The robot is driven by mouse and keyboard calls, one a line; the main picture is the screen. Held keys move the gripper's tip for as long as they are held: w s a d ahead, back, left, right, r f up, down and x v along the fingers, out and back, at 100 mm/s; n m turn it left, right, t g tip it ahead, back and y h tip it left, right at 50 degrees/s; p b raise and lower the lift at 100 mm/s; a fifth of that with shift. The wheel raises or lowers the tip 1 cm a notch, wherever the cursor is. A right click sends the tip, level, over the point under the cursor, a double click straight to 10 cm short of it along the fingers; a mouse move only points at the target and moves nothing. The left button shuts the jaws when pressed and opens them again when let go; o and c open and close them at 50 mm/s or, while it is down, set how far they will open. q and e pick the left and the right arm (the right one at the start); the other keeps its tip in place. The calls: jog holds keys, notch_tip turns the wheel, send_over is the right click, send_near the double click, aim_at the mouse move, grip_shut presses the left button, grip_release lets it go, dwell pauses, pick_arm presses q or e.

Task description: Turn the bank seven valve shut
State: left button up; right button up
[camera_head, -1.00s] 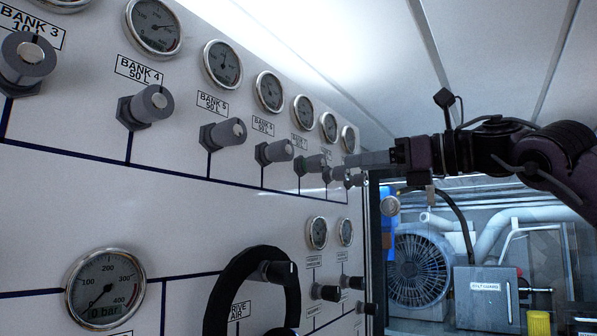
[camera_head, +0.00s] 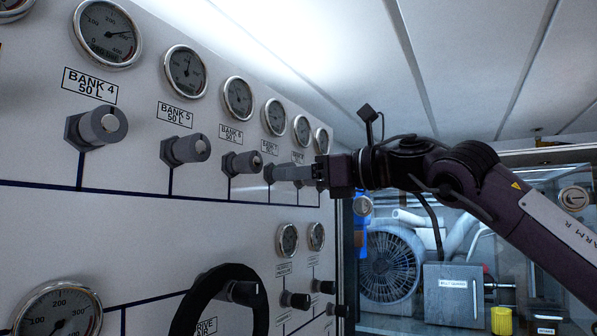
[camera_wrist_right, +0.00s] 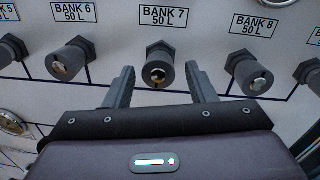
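The bank seven valve (camera_wrist_right: 158,72) is a dark grey round knob with a brass-coloured centre, under the "BANK 7 50 L" label (camera_wrist_right: 163,17) in the right wrist view. My right gripper (camera_wrist_right: 160,84) is open, with one finger on each side of this knob. Gaps show between the fingers and the knob, so it is not gripped. In the head view my right gripper (camera_head: 279,173) reaches the panel from the right, and its fingers largely hide the bank seven valve. My left gripper is not in view.
The bank 6 valve (camera_wrist_right: 70,61) and bank 8 valve (camera_wrist_right: 250,74) stand close on either side of the gripper. Gauges (camera_head: 238,98) line the panel above. A black handwheel (camera_head: 222,300) and lower knobs (camera_head: 295,300) stick out below. A fan (camera_head: 389,265) stands beyond the panel.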

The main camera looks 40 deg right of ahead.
jog(key=shift+a, duration=0.1)
jog(key=c, duration=0.9)
jog(key=shift+m, duration=0.3)
jog(key=shift+a+r+m+t+h, duration=0.15)
jog(key=shift+m+h, duration=0.3)
jog(key=shift+m, duration=8.4)
jog(key=shift+d+r+m+t+h, duration=0.15)
jog(key=shift+m+h, duration=0.3)
jog(key=shift+m, duration=8.4)
jog(key=shift+a+f, duration=0.1)
jog(key=shift+f, duration=0.05)
